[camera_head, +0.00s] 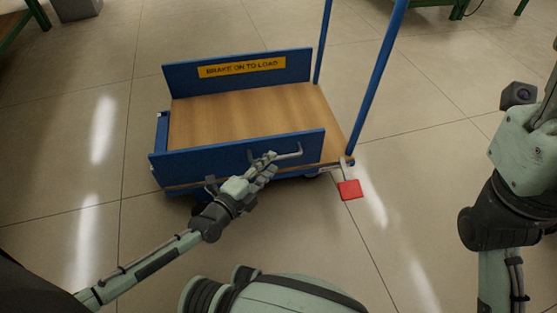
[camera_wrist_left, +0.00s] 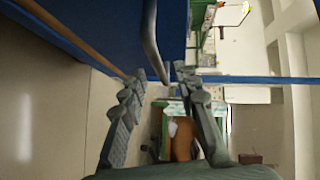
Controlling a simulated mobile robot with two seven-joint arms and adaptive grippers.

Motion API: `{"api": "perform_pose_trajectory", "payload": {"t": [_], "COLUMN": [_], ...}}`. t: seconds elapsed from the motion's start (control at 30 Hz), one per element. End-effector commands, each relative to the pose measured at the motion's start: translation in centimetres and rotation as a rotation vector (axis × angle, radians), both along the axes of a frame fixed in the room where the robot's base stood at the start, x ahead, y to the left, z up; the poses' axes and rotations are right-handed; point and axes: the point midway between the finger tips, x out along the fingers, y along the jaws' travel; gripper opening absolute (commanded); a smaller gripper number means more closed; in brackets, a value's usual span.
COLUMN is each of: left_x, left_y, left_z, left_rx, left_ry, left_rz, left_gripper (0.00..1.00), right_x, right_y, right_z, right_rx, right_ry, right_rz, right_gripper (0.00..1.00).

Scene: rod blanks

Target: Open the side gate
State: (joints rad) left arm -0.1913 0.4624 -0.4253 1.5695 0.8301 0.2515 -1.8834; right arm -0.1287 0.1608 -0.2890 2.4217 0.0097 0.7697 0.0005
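The side gate (camera_head: 205,158) is the blue panel along the near side of a cart. It stands upright. A grey bar handle (camera_head: 289,154) sticks out from its face, towards the right end. My left gripper (camera_head: 268,160) is at this handle. In the left wrist view the handle (camera_wrist_left: 151,40) reaches down between the two fingertips (camera_wrist_left: 158,78), which stand apart with gaps beside it. My right arm is at the right edge; its gripper (camera_head: 550,100) is partly cut off and its fingers cannot be made out.
The cart has a wooden deck (camera_head: 235,112), a far blue panel with a yellow "BRAKE ON TO LOAD" label (camera_head: 242,67), and a blue push frame (camera_head: 376,80) at right. A red pedal (camera_head: 349,190) sits low at the near right corner.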

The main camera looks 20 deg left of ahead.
Motion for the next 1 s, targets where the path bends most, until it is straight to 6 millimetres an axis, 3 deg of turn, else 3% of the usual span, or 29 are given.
{"api": "perform_pose_trajectory", "payload": {"t": [0.23, 0.57, 0.83, 1.0], "left_x": [3.0, 3.5, 3.4, 3.4], "left_y": [-0.9, -1.1, -1.1, -1.1], "left_z": [-0.5, -0.5, -0.5, -0.5], "left_rx": [-0.001, -0.001, -0.001, -0.001], "left_ry": [-0.001, 0.001, 0.001, 0.001], "left_rz": [-0.001, -0.001, -0.001, -0.001], "left_gripper": [0.30, 0.30, 0.00, 0.00], "right_x": [0.0, 0.1, 0.1, 0.1], "right_y": [0.2, 0.2, 0.2, 0.2], "right_z": [0.0, 0.2, 0.2, 0.2], "right_rx": [-0.020, -0.023, -0.024, -0.025], "right_ry": [-0.027, -0.031, -0.031, -0.031], "right_rz": [-0.003, -0.004, -0.005, -0.005], "right_gripper": [0.40, 0.40, 0.40, 0.40]}}
